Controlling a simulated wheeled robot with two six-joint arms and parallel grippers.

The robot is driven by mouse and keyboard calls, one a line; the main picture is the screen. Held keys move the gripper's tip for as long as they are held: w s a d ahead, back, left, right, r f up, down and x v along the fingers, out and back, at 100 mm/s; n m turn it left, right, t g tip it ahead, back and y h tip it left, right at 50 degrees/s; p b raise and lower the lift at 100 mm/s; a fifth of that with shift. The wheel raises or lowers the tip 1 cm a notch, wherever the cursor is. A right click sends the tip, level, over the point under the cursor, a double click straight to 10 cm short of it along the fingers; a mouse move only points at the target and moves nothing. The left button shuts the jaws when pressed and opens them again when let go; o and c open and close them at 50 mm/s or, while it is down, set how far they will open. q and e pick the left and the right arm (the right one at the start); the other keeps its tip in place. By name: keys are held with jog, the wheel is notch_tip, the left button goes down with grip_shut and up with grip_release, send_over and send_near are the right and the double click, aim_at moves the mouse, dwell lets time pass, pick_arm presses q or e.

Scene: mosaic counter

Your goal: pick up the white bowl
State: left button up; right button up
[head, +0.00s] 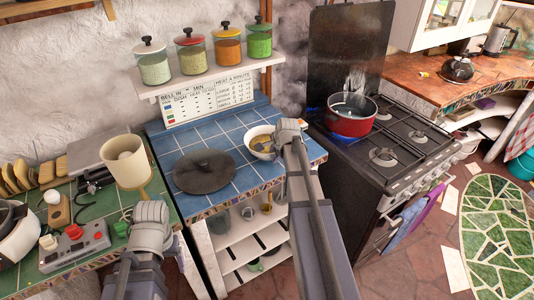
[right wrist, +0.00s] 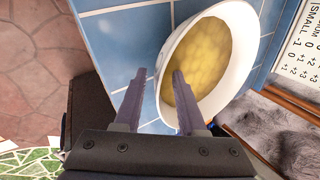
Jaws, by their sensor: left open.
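The white bowl (head: 256,146) stands on the blue tiled counter near its right end, with something yellow inside. In the right wrist view the bowl (right wrist: 172,40) fills the upper middle. My right gripper (head: 288,128) is at the bowl's right side in the head view and hides part of it. In the right wrist view my right gripper (right wrist: 159,76) is open, one finger over the bowl's inside and the other outside its near rim. A gap shows between the fingers. My left gripper (head: 151,212) is over the left counter's edge, away from the bowl; its fingertips are hard to make out.
A dark round lid (head: 204,171) lies left of the bowl. A beige cup-shaped container (head: 127,163) stands near my left gripper. A red pot (head: 350,124) sits on the stove at right. A shelf with jars (head: 207,77) hangs above. Blue tiles behind the lid are clear.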

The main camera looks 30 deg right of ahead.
jog(key=shift+c, duration=0.3)
grip_shut()
dwell(1.1)
